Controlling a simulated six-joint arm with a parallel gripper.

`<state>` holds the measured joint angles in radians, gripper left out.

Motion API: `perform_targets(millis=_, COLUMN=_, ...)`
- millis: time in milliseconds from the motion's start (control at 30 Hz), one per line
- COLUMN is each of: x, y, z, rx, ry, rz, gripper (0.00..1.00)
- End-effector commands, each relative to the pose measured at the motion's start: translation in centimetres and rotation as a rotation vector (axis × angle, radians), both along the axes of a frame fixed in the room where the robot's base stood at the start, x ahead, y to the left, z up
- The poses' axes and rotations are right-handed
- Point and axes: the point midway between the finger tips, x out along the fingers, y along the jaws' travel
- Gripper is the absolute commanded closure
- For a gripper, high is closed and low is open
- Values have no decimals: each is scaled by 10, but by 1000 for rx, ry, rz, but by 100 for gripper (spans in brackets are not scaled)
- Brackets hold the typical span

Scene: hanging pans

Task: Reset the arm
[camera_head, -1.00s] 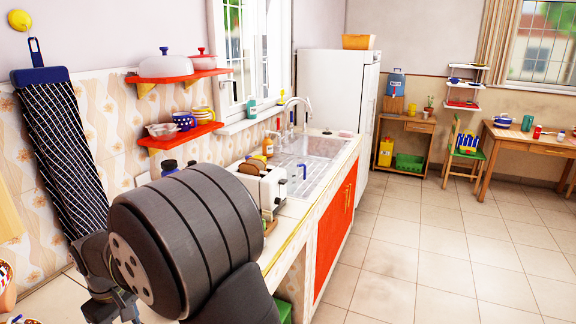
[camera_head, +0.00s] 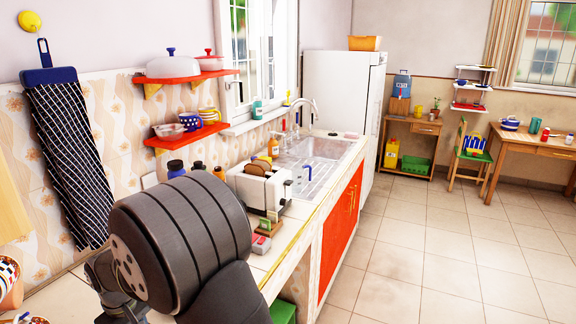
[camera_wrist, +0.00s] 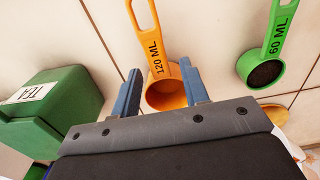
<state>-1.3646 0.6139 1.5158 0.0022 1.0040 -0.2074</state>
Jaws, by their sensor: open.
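My gripper (camera_wrist: 160,68) shows in the wrist view with its two blue-grey fingers apart. An orange measuring cup (camera_wrist: 168,52) marked 120 ML appears between and beyond the fingertips; I cannot tell whether a finger touches it. In the head view my dark arm fills the lower left, and the gripper end (camera_head: 122,308) is small and partly hidden behind it.
A green measuring cup (camera_wrist: 270,50) marked 60 ML is at the right in the wrist view, and a green TEA box (camera_wrist: 58,108) at the left. In the head view, a toaster (camera_head: 258,188) stands on the counter beyond my arm. Red shelves (camera_head: 187,134) are on the wall.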

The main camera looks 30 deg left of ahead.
Motion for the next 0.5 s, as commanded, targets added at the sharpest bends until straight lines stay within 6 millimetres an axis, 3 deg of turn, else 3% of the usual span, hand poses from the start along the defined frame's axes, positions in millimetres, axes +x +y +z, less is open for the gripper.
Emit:
perform_targets(millis=400, x=2, y=-3, z=83, rx=0, ry=0, rz=-9, gripper=59)
perform_targets(millis=500, x=20, y=-18, z=84, rx=-3, ry=1, rz=-96, gripper=59)
